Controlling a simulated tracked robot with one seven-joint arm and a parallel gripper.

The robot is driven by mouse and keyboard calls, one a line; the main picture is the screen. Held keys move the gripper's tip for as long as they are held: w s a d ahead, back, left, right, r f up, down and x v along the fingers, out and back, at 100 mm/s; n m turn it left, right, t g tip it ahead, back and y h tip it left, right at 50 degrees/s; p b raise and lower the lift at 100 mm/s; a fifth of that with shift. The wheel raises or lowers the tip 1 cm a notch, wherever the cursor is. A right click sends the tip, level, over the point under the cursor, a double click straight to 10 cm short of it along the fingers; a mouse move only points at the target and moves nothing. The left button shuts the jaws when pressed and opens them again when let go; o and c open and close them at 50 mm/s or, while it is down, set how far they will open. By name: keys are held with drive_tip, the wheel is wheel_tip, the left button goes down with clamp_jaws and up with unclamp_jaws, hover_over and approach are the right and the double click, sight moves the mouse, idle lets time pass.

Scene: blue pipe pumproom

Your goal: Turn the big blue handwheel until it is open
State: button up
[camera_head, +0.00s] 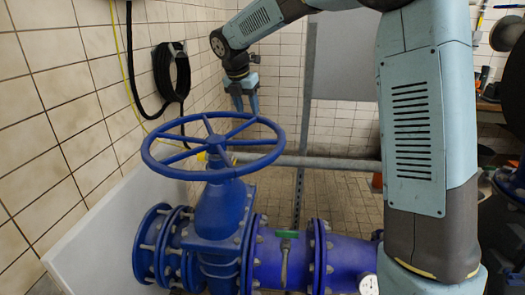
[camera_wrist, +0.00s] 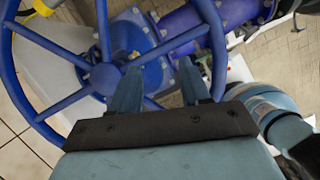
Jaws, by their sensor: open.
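The big blue handwheel (camera_head: 214,146) lies level on top of a blue valve body (camera_head: 220,215), in the middle of the head view. The wrist view does not clearly show the height gap between fingertips and wheel.
A blue flanged pipe (camera_head: 283,258) with a small gauge (camera_head: 368,284) runs right from the valve. A grey horizontal pipe (camera_head: 310,161) passes behind the wheel. A tiled wall with a black hose coil (camera_head: 170,72) stands at left. Open tiled floor (camera_head: 340,205) shows behind the valve.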

drive_tip(key=shift+o, duration=0.8)
drive_tip(key=s+r+m+g+h, duration=0.1)
drive_tip(key=s+m, duration=0.4)
drive_tip(key=s, duration=0.9)
drive_tip(key=shift+a+r+h, duration=0.25)
drive_tip(key=shift+a+h, duration=0.1)
drive_tip(key=shift+h, duration=0.15)
drive_tip(key=shift+m, duration=0.3)
drive_tip(key=x, duration=0.9)
drive_tip(key=s+x, duration=0.1)
drive_tip(key=x, duration=0.3)
drive_tip(key=shift+w+d+f, duration=0.15)
drive_tip(key=shift+f, duration=0.25)
clamp_jaws()
